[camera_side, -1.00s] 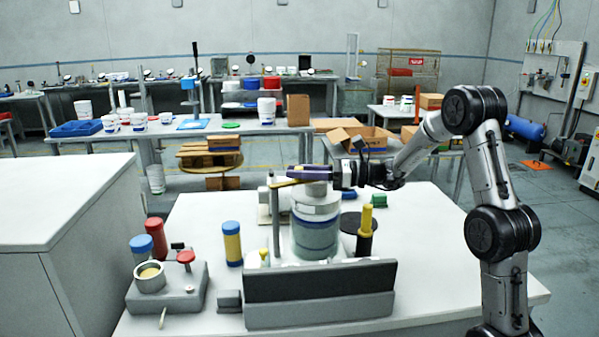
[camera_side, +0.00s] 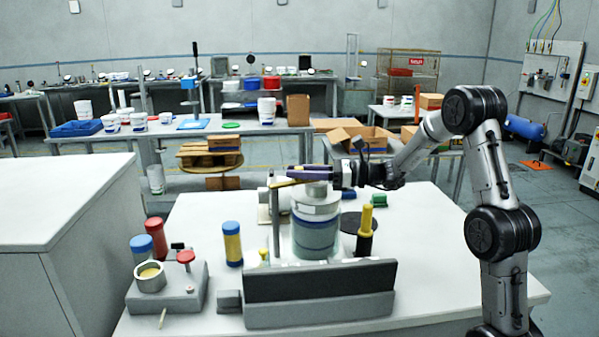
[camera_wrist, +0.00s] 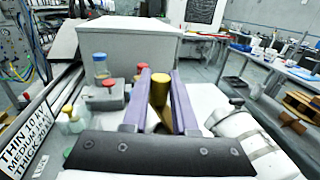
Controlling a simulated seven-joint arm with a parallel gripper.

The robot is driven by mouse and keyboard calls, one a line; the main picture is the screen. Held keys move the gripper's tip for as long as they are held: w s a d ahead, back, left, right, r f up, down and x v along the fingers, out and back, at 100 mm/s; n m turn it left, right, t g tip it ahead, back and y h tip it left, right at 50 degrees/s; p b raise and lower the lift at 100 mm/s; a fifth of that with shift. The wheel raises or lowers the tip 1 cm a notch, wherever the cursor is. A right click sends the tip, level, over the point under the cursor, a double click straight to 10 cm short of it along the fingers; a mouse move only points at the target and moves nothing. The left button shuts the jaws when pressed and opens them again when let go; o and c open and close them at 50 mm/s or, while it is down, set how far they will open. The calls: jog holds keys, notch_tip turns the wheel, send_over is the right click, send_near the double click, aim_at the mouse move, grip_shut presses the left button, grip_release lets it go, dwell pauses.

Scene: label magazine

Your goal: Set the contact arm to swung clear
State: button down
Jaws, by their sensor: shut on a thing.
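A gold bar, apparently the contact arm (camera_side: 284,184), sticks out to the left over the top of a pale cylinder with a blue-grey band (camera_side: 316,232). My gripper (camera_side: 292,172) reaches in from the right, above the cylinder, with its purple fingers at the bar. In the wrist view, the gold piece (camera_wrist: 159,88) lies between the two purple fingers of my gripper (camera_wrist: 160,76), which are shut on it. The bar's pivot is hidden or too small to make out.
A long dark block (camera_side: 320,281) stands in front of the cylinder. A yellow-topped black post (camera_side: 366,232) is to its right and a yellow jar with a blue lid (camera_side: 232,244) to its left. A grey fixture (camera_side: 178,290) sits front left. The table's right side is mostly clear.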

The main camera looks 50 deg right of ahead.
jog(key=shift+s, duration=0.1)
dwell(0.3)
jog(key=shift+s+a+m+t+h, duration=0.3)
jog(key=shift+m+t+h, duration=0.15)
jog(key=shift+m+h, duration=0.35)
jog(key=shift+s+a+m+t+h, duration=0.25)
jog(key=shift+m+t+h, duration=0.25)
jog(key=shift+h, duration=0.5)
jog(key=shift+s+a+m+t+h, duration=0.2)
jog(key=shift+m+h, duration=0.35)
jog(key=shift+h, duration=0.3)
jog(key=shift+s+a+m+t+h, duration=0.2)
jog(key=shift+m+h, duration=0.4)
jog(key=shift+h, duration=0.3)
jog(key=shift+s+a+m+t+h, duration=0.1)
jog(key=shift+a+m+t+h, duration=0.1)
jog(key=shift+m+h, duration=0.5)
jog(key=shift+r, duration=0.1)
jog(key=c, duration=0.7)
grip_release()
jog(key=shift+s, duration=0.1)
jog(key=s, duration=0.9)
jog(key=s+d, duration=0.1)
jog(key=s, duration=0.3)
jog(key=shift+s, duration=0.35)
